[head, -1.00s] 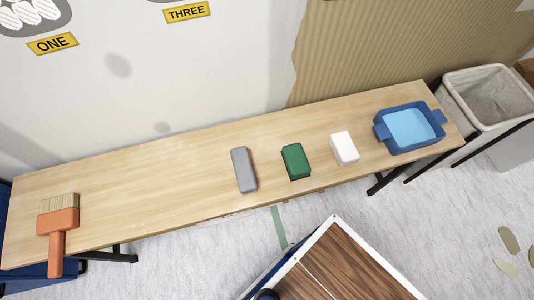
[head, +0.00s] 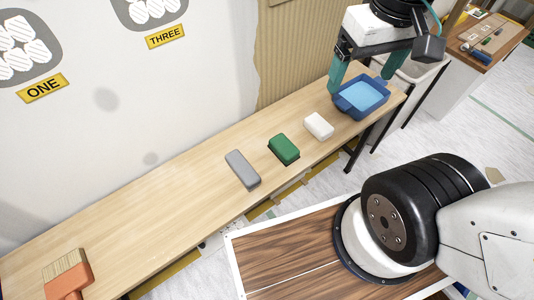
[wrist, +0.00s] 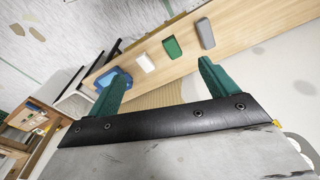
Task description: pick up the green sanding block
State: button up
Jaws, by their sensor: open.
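The green sanding block (head: 284,149) lies on the long wooden bench between a grey block and a white block. It also shows in the wrist view (wrist: 172,47), beyond the fingertips and in the gap between them. My gripper (head: 360,75) is at the upper right of the head view, near the blue tray at the bench's right end. Its two teal fingers are open and empty, seen also in the wrist view (wrist: 160,78). The gripper is well apart from the green block.
The grey block (head: 242,169) and white block (head: 318,126) flank the green one. The blue tray (head: 372,113) holds light blue liquid. A brush (head: 69,274) lies at the left end of the bench (head: 160,215). A wall stands behind; a bin (head: 418,72) is beyond the right end.

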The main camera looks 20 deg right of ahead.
jog(key=w+f+n+g, duration=0.1)
jog(key=w+f, duration=0.6)
jog(key=w, duration=0.4)
jog(key=n, duration=0.1)
send_over(284, 145)
jog(key=d, duration=0.1)
notch_tip(284, 145, down, 12)
jog(key=f, duration=0.1)
jog(key=shift+n+g, duration=0.7)
jog(key=shift+g, duration=0.1)
jog(key=f, duration=1.8)
jog(key=a+f, duration=0.1)
jog(key=f, duration=0.8)
jog(key=shift+f, duration=0.2)
jog(key=c, duration=1.1)
jog(key=shift+c, duration=0.2)
jog(key=shift+r, duration=0.1)
